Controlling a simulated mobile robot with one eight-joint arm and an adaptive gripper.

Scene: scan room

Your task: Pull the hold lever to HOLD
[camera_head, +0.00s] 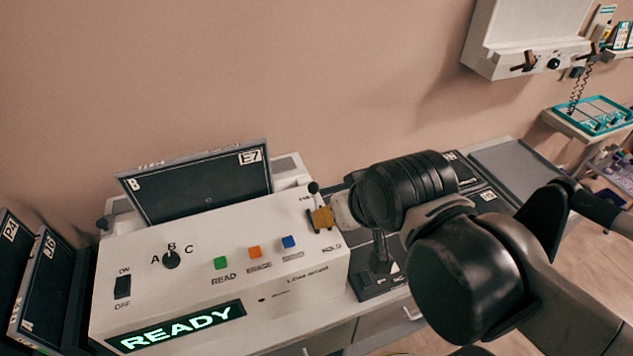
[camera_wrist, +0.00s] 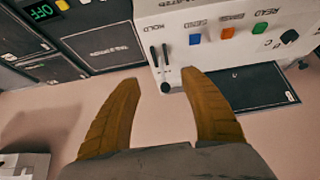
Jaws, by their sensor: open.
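The hold lever, with a round black knob (camera_head: 313,187), is at the right end of the white scanner panel (camera_head: 190,250). The knob is at the far end of its slot, away from the HOLD label (camera_head: 332,245). In the wrist view the knob (camera_wrist: 165,87) appears between the two tan fingertips, with the slots and HOLD label beyond it. My gripper (camera_head: 322,217) is open and empty beside the lever; its fingers partly hide the slot in the head view. I cannot tell whether a finger touches the lever.
The panel has green, orange and blue buttons (camera_head: 288,242), an A-B-C dial (camera_head: 171,260) and a lit READY display (camera_head: 176,327). A dark plate (camera_head: 200,185) marked B stands behind. A joystick box (camera_head: 378,279) sits close to the right of the panel.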

